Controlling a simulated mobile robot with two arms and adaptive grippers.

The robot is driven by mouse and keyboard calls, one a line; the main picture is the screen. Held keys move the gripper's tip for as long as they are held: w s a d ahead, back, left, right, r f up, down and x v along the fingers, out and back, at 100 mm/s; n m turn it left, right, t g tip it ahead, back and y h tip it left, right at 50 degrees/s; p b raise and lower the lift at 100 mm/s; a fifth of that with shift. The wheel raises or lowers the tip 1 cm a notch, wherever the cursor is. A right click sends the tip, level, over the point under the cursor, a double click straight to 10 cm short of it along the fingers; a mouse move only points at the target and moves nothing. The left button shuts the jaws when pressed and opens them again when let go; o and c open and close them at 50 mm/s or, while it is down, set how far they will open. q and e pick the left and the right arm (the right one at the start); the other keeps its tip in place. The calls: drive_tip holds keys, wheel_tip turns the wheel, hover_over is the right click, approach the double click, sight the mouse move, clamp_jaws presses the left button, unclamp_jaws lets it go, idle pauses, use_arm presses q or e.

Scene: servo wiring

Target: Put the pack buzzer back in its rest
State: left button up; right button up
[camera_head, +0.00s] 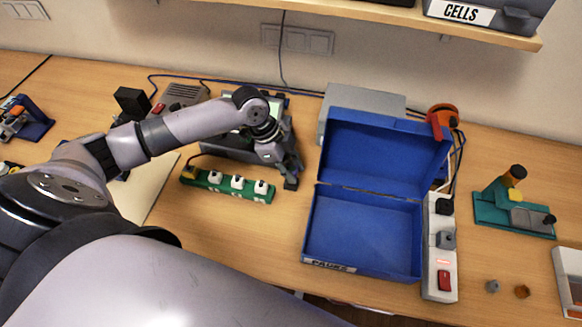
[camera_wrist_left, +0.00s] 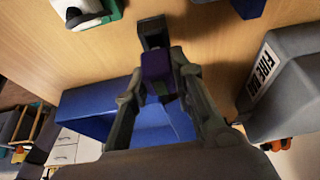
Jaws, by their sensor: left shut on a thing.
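My left gripper (camera_head: 287,170) is shut on a small dark purple block, which I take to be the pack buzzer. In the left wrist view the purple block (camera_wrist_left: 157,68) sits between the fingertips of the left gripper (camera_wrist_left: 160,85). A small black piece (camera_wrist_left: 153,32) shows just beyond the block; it also shows below the fingers in the head view (camera_head: 291,183). I cannot tell whether this black piece is the rest or part of what is held, nor whether it touches the block. My right gripper is not in view.
A green strip (camera_head: 228,186) with white pieces lies left of the gripper. An open blue box (camera_head: 365,233) stands to the right, with a grey box (camera_head: 375,100) behind it. A white power strip (camera_head: 440,265) and a teal stand (camera_head: 485,210) are farther right.

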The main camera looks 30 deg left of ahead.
use_arm(q)
drive_tip(key=shift+p, duration=0.35)
drive_tip(key=shift+f+b, duration=0.75)
drive_tip(key=shift+f, duration=0.5)
idle(0.3)
drive_tip(key=o, duration=1.1)
drive_tip(key=shift+r, duration=0.15)
drive_tip(key=v, duration=1.2)
drive_tip(key=shift+s, duration=0.1)
